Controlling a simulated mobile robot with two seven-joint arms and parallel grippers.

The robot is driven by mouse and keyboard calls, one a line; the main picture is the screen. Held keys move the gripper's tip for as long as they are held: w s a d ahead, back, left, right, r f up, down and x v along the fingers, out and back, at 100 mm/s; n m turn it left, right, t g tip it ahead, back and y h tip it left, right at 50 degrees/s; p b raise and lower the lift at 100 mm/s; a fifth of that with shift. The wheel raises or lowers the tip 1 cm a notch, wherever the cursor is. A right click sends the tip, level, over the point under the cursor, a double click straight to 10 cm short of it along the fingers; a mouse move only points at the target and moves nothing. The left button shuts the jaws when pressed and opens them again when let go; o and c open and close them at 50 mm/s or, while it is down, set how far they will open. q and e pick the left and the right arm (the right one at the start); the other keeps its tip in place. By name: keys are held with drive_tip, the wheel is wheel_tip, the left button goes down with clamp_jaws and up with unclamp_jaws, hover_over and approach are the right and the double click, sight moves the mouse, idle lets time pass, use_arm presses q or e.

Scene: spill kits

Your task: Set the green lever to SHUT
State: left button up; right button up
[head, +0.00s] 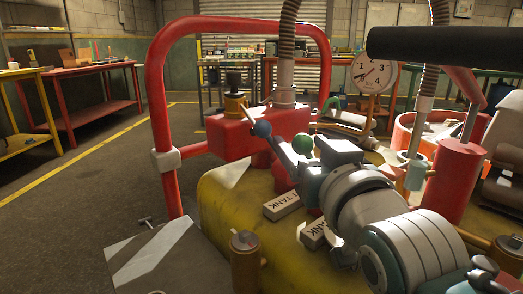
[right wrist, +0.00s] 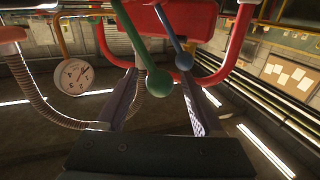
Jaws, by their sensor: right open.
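The green lever shows as a green ball knob (head: 303,143) in the head view, beside the red block on the yellow tank. In the right wrist view its knob (right wrist: 159,83) and rod rise toward the red block. My right gripper (head: 290,158) is open, with its fingers reaching toward the red block. In the right wrist view the green knob appears between the two fingers; I cannot tell whether they touch it. The lever's lower rod is hidden by my gripper in the head view. No SHUT mark is readable. My left gripper is not in view.
A blue ball-knob lever (head: 262,129) stands close by, left of the green one; the right finger passes near it in the wrist view. The red block (head: 232,135), a red tube frame (head: 158,95), a hose (head: 287,45) and a gauge (head: 375,72) surround the spot.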

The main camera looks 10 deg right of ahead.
drive_tip(key=shift+w, duration=0.25)
clamp_jaws()
idle(0.4)
idle(0.9)
